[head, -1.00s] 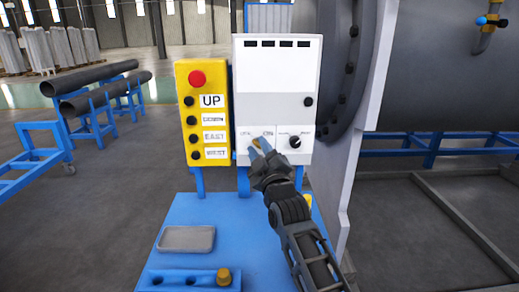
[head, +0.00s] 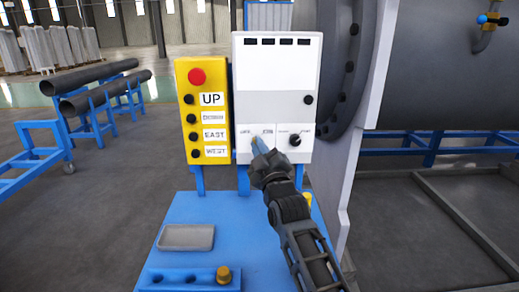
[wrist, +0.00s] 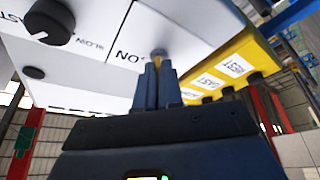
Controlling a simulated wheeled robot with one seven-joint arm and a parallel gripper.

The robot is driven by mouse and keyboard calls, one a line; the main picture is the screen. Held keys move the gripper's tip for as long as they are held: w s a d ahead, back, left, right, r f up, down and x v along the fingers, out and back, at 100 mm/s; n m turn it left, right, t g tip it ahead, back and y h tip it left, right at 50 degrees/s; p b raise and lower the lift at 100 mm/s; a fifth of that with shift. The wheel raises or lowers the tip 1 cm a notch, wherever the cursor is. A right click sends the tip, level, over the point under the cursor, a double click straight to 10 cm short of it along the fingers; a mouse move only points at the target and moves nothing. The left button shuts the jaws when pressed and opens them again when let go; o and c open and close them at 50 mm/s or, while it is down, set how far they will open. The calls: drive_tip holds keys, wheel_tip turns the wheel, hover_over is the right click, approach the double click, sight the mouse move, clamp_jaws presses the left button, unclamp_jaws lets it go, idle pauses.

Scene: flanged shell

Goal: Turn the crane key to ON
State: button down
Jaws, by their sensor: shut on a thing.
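The crane key (wrist: 157,58) shows in the wrist view as a small piece at the tips of my gripper, with a yellowish part between the fingers. It sits at the lower panel of the white control box (head: 277,80), beside the ON label (wrist: 127,56). My gripper (wrist: 158,72) is shut on the key; in the head view my gripper (head: 258,144) reaches the panel from the lower right. The fingers hide most of the key in the head view, so its exact angle cannot be told.
A yellow pendant (head: 203,112) with a red button and UP, EAST and WEST labels hangs left of the box. A black knob (head: 295,140) is right of my gripper. A blue table (head: 190,262) with a grey tray (head: 186,237) stands below. A grey flanged shell (head: 425,75) is at right.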

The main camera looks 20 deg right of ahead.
drive_tip(key=shift+a+f, duration=0.1)
drive_tip(key=shift+f, duration=0.05)
drive_tip(key=m+g+h+b, duration=0.1)
drive_tip(key=m+h, duration=0.2)
drive_tip(key=m, duration=0.5)
drive_tip(key=m+g+h+b, duration=0.1)
drive_tip(key=m+h, duration=0.3)
drive_tip(key=m, duration=0.4)
drive_tip(key=a+m+g+h+b, duration=0.1)
drive_tip(key=m+h, duration=0.3)
drive_tip(key=m, duration=0.4)
drive_tip(key=shift+w+m+g, duration=0.15)
drive_tip(key=shift+m+g, duration=0.15)
drive_tip(key=shift+m, duration=0.1)
drive_tip(key=c, duration=1.3)
unclamp_jaws()
drive_tip(key=shift+b+v, duration=0.4)
drive_tip(key=shift+v, duration=3.45)
